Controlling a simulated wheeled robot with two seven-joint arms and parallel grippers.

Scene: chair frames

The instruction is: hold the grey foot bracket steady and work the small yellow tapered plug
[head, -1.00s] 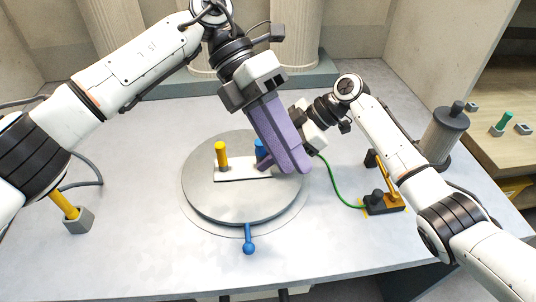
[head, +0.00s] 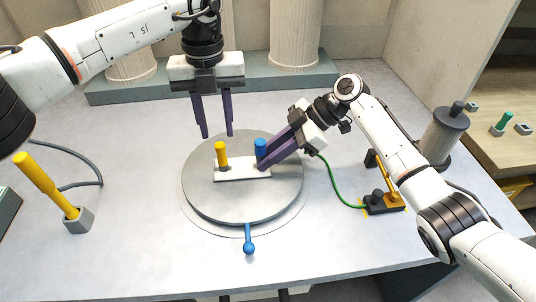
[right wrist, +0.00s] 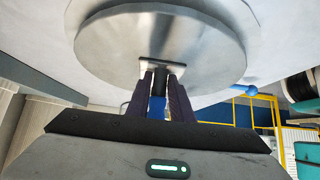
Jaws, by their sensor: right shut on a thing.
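The pale grey foot bracket (head: 235,174) lies flat on the round grey turntable. The small yellow plug (head: 222,154) stands upright at its left end, and a blue peg (head: 260,148) stands at its right end. My right gripper (head: 262,163) reaches in from the right and is shut on the blue peg, low down near the bracket. In the right wrist view the blue peg (right wrist: 158,108) shows between the two purple fingers. My left gripper (head: 217,136) is open and empty, fingers pointing down, above and behind the yellow plug, apart from it.
The turntable (head: 215,205) has a blue-knobbed lever (head: 248,246) at its front. A yellow rod (head: 45,185) leans in a grey holder (head: 78,220) at left. A black and yellow device (head: 385,200) with a green cable stands at right, with a grey canister (head: 443,135) behind it. The front table is clear.

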